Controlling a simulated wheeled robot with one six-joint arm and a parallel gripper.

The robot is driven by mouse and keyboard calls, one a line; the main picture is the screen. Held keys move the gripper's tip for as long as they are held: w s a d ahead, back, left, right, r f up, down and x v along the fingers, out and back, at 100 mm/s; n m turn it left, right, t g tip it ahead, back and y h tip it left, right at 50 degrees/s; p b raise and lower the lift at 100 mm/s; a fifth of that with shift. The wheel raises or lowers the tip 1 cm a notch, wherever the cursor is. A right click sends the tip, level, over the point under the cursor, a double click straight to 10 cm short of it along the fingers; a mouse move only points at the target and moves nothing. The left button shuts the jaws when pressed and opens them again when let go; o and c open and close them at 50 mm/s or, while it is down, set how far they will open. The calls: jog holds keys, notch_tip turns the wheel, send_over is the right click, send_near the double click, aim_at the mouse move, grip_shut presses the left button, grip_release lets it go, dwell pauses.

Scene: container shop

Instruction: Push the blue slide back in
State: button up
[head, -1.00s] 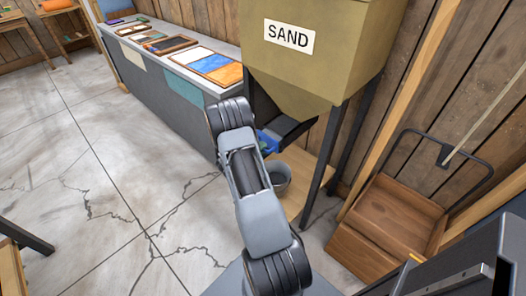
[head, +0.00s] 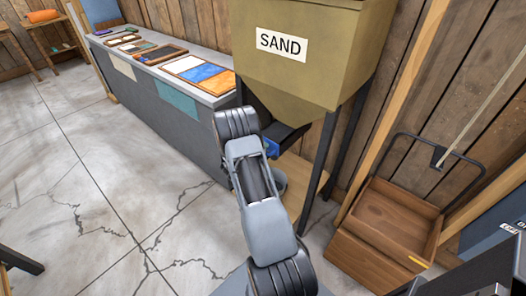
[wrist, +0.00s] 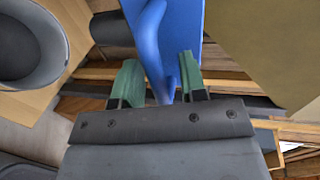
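The blue slide (head: 271,147) shows as a small patch below the tan sand hopper (head: 345,62), mostly behind my arm. In the wrist view the slide (wrist: 188,22) is a flat blue plate with a curved blue handle (wrist: 150,38) coming down from it. My gripper (wrist: 158,76) has two green fingers standing apart, one on each side of the handle's lower part. A gap shows between the left finger and the handle. The right finger is close to it; contact cannot be told. My gripper is hidden in the head view.
A grey bucket (wrist: 62,52) stands below the hopper, left of my gripper in the wrist view. Dark hopper legs (head: 321,165) stand right of my arm. A wooden cart (head: 392,222) is farther right.

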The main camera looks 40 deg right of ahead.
jog(key=p+v, duration=0.1)
jog(key=v, duration=1.3)
jog(key=shift+d, duration=0.1)
